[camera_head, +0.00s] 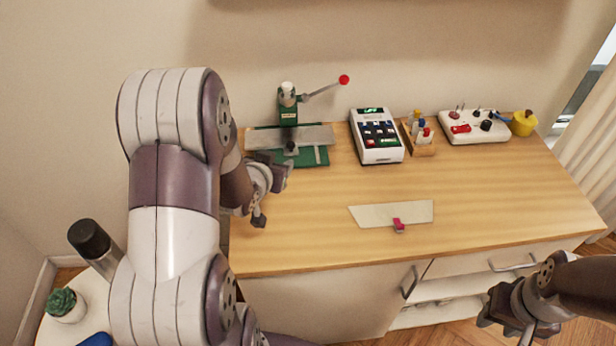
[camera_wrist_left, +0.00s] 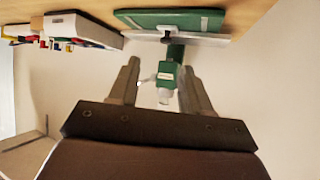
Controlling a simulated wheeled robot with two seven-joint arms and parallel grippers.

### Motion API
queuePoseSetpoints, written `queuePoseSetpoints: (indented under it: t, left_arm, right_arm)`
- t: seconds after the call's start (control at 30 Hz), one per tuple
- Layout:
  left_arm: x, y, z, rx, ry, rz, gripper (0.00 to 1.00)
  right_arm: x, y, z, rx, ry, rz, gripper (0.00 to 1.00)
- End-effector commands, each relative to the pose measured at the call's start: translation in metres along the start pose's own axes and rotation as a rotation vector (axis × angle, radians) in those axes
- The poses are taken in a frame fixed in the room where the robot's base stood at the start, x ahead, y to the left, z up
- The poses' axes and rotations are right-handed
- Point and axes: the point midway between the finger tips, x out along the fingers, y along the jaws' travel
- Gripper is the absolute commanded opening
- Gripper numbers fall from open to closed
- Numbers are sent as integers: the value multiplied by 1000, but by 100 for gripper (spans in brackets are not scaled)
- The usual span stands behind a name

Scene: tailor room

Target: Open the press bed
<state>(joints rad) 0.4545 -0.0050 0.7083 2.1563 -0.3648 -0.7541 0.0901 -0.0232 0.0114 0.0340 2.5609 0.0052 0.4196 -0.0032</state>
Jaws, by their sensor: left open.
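The press (camera_head: 288,104) stands at the back left of the wooden worktop, with a green column and a lever ending in a red knob (camera_head: 344,80). A flat grey plate (camera_head: 262,139) lies across its green base (camera_head: 314,158), with a small dark knob (camera_head: 291,148) at its front. My left gripper (camera_head: 272,197) is open and empty, in front and left of the press. In the left wrist view the green press column (camera_wrist_left: 174,62) shows upside down beyond the open fingers, apart from them. My right gripper (camera_head: 506,312) is low at the right, off the worktop's front edge; its jaws are unclear.
A white keypad device (camera_head: 376,137), a small wooden holder (camera_head: 419,140), a white tray (camera_head: 474,127) and a yellow pot (camera_head: 523,123) stand right of the press. A pale flat piece (camera_head: 376,215) with a pink clip (camera_head: 398,224) lies near the front. The worktop between is clear.

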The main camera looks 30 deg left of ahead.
Motion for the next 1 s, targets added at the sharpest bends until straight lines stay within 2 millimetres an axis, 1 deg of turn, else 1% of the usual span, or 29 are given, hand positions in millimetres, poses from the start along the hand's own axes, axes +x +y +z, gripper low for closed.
queuePoseSetpoints:
  t: [0.03,0.07,0.17,0.23,0.27,0.4,0.5,0.6,0.7,0.8,1.0]
  left_arm:
    - [15,-9,18,-13,65,-4,48]
    - [17,-12,18,-17,98,-2,48]
    - [24,-16,12,-24,155,3,48]
    - [35,-16,8,-23,160,6,48]
    - [41,-15,6,-23,160,6,48]
    - [79,-15,0,-23,159,6,48]
    - [104,-15,-4,-22,158,6,48]
    - [122,-15,-7,-23,157,4,48]
    - [132,-15,-9,-23,157,4,48]
    - [138,-15,-10,-23,157,4,48]
    - [140,-15,-11,-23,157,4,48]
  right_arm:
    - [26,0,2,0,2,0,39]
    - [28,0,3,0,2,0,39]
    - [29,0,2,0,3,0,39]
    - [26,0,2,0,3,0,39]
    - [26,0,2,0,3,0,39]
    - [28,0,2,0,3,0,39]
    - [29,0,2,0,3,0,39]
    - [29,0,3,0,3,0,39]
    - [30,0,3,0,3,0,39]
    - [30,0,3,0,2,0,39]
    - [30,0,3,0,2,0,39]
